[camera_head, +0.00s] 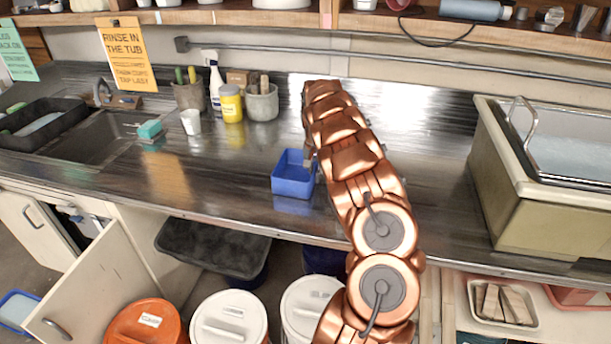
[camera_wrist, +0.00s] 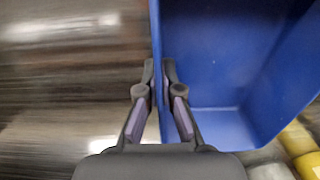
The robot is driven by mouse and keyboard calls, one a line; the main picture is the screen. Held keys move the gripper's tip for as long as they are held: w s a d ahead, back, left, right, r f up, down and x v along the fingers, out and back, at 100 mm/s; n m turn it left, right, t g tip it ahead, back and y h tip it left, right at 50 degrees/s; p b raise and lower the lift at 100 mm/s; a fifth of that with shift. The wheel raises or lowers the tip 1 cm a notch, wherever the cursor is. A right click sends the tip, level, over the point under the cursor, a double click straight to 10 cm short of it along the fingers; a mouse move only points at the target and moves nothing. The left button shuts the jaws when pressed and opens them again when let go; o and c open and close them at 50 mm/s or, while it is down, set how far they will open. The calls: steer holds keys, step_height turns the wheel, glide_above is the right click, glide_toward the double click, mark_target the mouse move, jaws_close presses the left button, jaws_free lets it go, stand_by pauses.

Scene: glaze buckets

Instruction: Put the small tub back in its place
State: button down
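The small tub (camera_head: 293,182) is a blue, open-topped rectangular box over the middle of the metal counter, upright and apparently empty. It also fills the right of the wrist view (camera_wrist: 215,60). My gripper (camera_wrist: 158,72) is shut on one side wall of the tub, one finger inside and one outside. In the wrist view the tub is sharp while the counter is blurred. In the head view a blue reflection lies just below the tub; the exact gap to the counter is hard to tell. My arm hides the counter behind the tub's right side.
Behind the tub stand a grey pot (camera_head: 262,104), a yellow jar (camera_head: 231,106) and a white cup (camera_head: 190,122). A sink (camera_head: 85,140) is at left, and a large basin (camera_head: 500,170) at right. A "rinse in the tub" sign (camera_head: 127,52) hangs above. Lidded buckets (camera_head: 228,318) stand below.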

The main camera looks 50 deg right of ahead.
steer(key=shift+w+r+b, duration=0.1)
steer(key=shift+r+b, duration=1)
steer(key=shift+r, duration=0.45)
steer(key=shift+s+a+r, duration=0.1)
steer(key=shift+s+r, duration=0.1)
steer(key=shift+s+a+r+b, duration=0.25)
steer(key=shift+s+a+b, duration=0.9)
steer(key=shift+a, duration=1.15)
steer(key=shift+s+a+r+b, duration=0.25)
steer(key=shift+s+a+b, duration=0.45)
steer(key=shift+s+a, duration=1.15)
steer(key=shift+s+a+r+b, duration=0.25)
steer(key=shift+s+a+b, duration=0.65)
steer(key=shift+a, duration=1.8)
